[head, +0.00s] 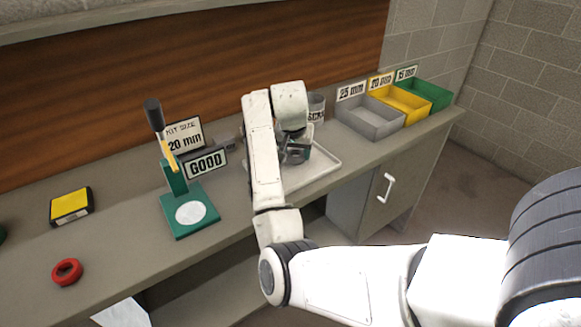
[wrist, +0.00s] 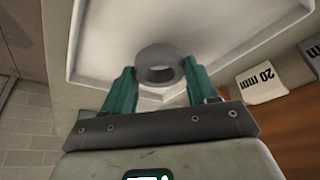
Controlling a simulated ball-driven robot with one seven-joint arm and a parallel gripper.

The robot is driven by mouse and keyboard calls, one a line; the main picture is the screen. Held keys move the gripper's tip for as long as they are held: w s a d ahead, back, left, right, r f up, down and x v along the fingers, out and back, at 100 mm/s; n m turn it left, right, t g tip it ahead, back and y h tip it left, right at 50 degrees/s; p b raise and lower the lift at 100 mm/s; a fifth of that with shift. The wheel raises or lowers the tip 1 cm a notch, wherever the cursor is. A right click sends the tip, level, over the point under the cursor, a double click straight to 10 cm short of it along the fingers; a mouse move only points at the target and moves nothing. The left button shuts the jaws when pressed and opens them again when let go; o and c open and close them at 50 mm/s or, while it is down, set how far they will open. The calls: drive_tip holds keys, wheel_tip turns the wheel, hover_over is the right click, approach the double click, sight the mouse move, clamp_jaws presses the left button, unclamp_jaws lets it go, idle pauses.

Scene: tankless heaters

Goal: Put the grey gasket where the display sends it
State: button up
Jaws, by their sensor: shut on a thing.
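The grey gasket (wrist: 160,52), a thick ring, is between the two teal fingers of my gripper (wrist: 159,67) in the wrist view, over the white tray (wrist: 225,30). My gripper (head: 297,152) is shut on it. In the head view the gasket is hard to make out among the fingers above the tray (head: 322,168). The display (head: 206,164) reads GOOD. A card behind it (head: 185,136) reads KIT SIZE 20 mm. At the right stand a grey bin (head: 372,122) marked 25 mm, a yellow bin (head: 402,103) marked 20 mm and a green bin (head: 428,93) marked 15 mm.
A green press (head: 187,211) with a lever and white disc stands left of my arm. A grey cup (head: 316,103) with a partly hidden label stands behind the tray. A yellow-topped box (head: 70,206) and a red ring (head: 67,271) lie at the left. A wall backs the counter.

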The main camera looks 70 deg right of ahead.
drive_tip(key=shift+r, duration=0.1)
drive_tip(key=o, duration=1.2)
drive_tip(key=v, duration=1)
drive_tip(key=shift+a+r, duration=0.2)
drive_tip(key=shift+r, duration=0.1)
